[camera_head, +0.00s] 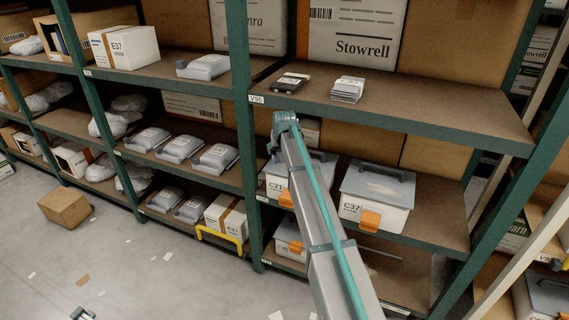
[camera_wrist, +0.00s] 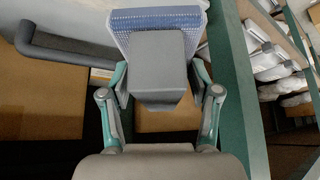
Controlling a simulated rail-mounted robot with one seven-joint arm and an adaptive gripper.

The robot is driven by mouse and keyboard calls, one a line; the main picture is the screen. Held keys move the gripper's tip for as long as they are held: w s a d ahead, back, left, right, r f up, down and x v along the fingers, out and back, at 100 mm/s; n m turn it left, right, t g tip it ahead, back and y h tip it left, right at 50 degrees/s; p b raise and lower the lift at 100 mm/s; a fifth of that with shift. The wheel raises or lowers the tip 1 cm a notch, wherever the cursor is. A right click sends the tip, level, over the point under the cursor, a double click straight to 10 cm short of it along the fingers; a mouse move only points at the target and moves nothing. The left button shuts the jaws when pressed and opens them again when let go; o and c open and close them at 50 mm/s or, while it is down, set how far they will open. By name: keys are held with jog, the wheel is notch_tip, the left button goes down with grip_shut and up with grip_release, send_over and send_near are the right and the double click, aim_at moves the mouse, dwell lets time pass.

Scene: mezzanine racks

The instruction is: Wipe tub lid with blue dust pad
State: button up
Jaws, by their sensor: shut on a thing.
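In the wrist view my gripper (camera_wrist: 160,85) is shut on the grey grip block of the blue dust pad (camera_wrist: 122,22). The pad's blue mesh face shows beyond the block. In the head view my arm reaches to the green rack post, and the fingers and pad are hidden behind it. Tub C37 (camera_head: 372,218), white with an orange latch, stands on the middle shelf right of my arm; its grey lid (camera_head: 375,186) has a dark handle and pale smudges. Tub C21 (camera_head: 275,187) is partly hidden behind my arm. I cannot tell whether the pad touches anything.
The green post (camera_head: 240,120) stands close to my arm's end. The upper shelf (camera_head: 420,108) hangs over the tubs and carries a black device (camera_head: 291,82) and a stack of pale packets (camera_head: 348,90). A cardboard box (camera_head: 65,206) lies on the floor.

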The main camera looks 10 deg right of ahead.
jog(key=shift+w+d+f, duration=0.2)
jog(key=shift+w+f, duration=0.3)
jog(key=shift+w, duration=0.5)
jog(key=shift+w+d+f, duration=0.25)
jog(key=shift+w+f, duration=0.2)
jog(key=shift+w, duration=0.6)
jog(key=shift+w+d+f, duration=0.2)
jog(key=shift+w+f, duration=0.3)
jog(key=shift+w, duration=0.5)
jog(key=shift+s+f+b, duration=0.2)
jog(key=shift+f+b, duration=0.45)
jog(key=shift+f, duration=0.95)
jog(key=shift+f+b, duration=0.45)
jog(key=shift+f, duration=0.6)
